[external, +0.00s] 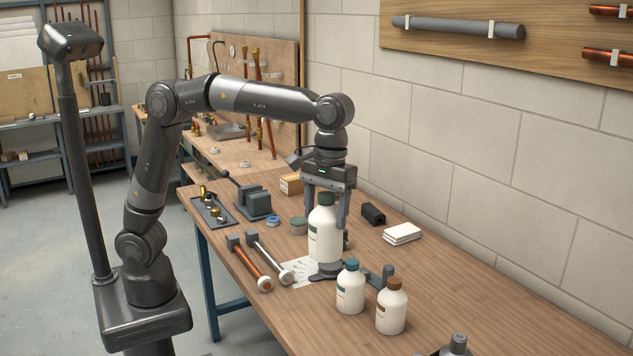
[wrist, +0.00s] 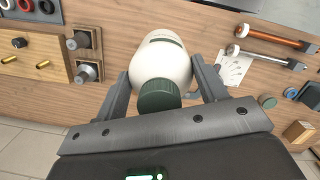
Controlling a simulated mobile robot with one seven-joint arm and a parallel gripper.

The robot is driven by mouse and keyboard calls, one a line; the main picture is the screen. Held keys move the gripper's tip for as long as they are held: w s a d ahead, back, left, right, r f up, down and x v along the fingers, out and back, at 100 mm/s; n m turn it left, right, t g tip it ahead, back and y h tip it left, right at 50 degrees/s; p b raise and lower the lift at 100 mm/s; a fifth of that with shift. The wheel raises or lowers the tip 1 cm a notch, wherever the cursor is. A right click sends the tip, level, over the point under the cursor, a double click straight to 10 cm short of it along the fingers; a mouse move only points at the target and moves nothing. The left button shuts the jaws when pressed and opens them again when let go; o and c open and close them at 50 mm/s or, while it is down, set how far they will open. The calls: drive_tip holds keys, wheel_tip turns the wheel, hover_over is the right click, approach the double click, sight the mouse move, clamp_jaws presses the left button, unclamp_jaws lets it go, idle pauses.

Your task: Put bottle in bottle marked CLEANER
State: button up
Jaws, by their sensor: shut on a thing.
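A large white bottle with a dark green cap (external: 324,240) stands upright between the fingers of my gripper (external: 326,212). In the wrist view the same bottle (wrist: 165,55) shows cap-first between both fingers (wrist: 163,82), which are shut on it. Its base is just over a dark round base on the bench; I cannot tell whether they touch. Two smaller white bottles stand in front of it, one with a teal cap (external: 350,288) and one with a brown cap (external: 391,307). The label words are too small to read, so I cannot tell which is marked CLEANER.
Two long-handled tools (external: 257,265) lie left of the held bottle, beside a printed sheet (external: 299,271). A vise-like grey block (external: 257,203), a small green tin (external: 299,225) and folded white cloths (external: 402,233) are behind. The bench's right front has bare wood.

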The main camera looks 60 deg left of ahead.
drive_tip(key=w+a, duration=0.1)
drive_tip(key=w+a+r, duration=0.1)
drive_tip(key=shift+w+a+r, duration=0.15)
drive_tip(key=shift+w+a, duration=0.1)
drive_tip(key=shift+w, duration=0.05)
drive_tip(key=w+a+f, duration=0.4)
drive_tip(key=w+f, duration=0.5)
drive_tip(key=f, duration=0.1)
drive_tip(key=shift+w+f, duration=0.15)
drive_tip(key=shift+w, duration=0.05)
drive_tip(key=shift+f, duration=0.15)
drive_tip(key=o, duration=1.3)
